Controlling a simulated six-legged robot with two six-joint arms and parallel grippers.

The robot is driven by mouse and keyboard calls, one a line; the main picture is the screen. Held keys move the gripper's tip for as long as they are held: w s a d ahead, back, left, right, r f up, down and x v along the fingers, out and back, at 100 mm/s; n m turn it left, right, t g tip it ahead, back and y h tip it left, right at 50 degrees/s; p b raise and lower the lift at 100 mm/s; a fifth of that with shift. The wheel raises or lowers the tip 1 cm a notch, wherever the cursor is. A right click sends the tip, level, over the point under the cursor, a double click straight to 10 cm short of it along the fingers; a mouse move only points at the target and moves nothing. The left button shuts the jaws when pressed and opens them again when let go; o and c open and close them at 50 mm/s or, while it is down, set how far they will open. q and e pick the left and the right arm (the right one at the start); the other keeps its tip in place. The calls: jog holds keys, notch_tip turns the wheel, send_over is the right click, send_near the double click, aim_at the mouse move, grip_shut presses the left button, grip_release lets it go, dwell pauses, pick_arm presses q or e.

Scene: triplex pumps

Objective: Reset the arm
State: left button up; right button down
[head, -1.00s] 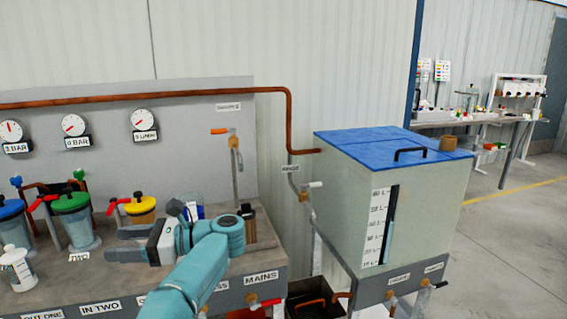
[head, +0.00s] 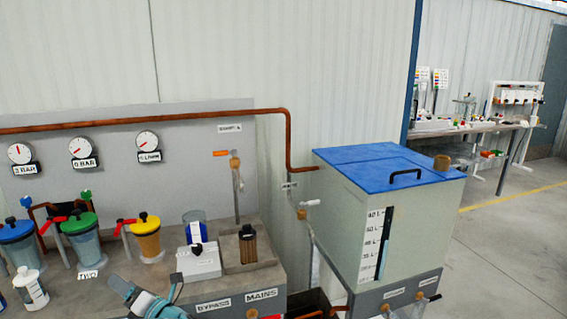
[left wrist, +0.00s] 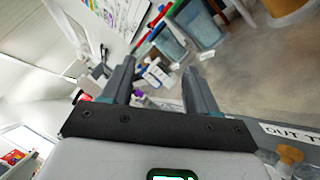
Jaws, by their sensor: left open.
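My left arm (head: 155,306) shows at the bottom edge of the head view, low in front of the bench; most of it is cut off. My left gripper (left wrist: 157,85) is open in the left wrist view, with its two grey fingers apart and nothing between them. Behind the fingers are the bench top and filter housings, seen tilted. My right gripper is in neither view.
The bench holds housings with blue (head: 15,230), green (head: 80,224) and yellow (head: 146,222) lids, a white bottle (head: 31,288) and a white box with a dark knob (head: 199,263). A blue-lidded tank (head: 362,222) stands right. Open floor lies beyond.

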pick_arm(q)
jog(key=s+d+f+m+h+p, duration=0.1)
jog(key=s+d+f+m+h, duration=0.35)
jog(key=f+m, duration=0.25)
jog(key=s+d+f+m+t+h, duration=0.1)
jog(key=s+d+f+m+h, duration=0.2)
jog(key=d+f+m+h, duration=0.3)
jog(key=s+d+f+m+h+p, duration=0.1)
jog(key=s+d+f+m+h, duration=0.25)
jog(key=f+m, duration=0.4)
jog(key=s+d+f+m+g+h, duration=0.2)
jog(key=s+d+m+g, duration=0.1)
jog(key=s, duration=0.5)
jog(key=s+d+f+m+g+h, duration=0.2)
jog(key=s+d+m, duration=0.3)
jog(key=s, duration=0.3)
jog(key=s+d+f+m+g+h, duration=0.2)
jog(key=s+d+m+g+h, duration=0.1)
jog(key=s, duration=0.6)
jog(key=d+m+g, duration=0.1)
jog(key=d+m, duration=0.1)
jog(key=m, duration=0.1)
jog(key=shift+f+g+h, duration=0.3)
jog(key=shift+f+h, duration=0.05)
jog(key=shift+h, duration=0.05)
jog(key=shift+s, duration=0.1)
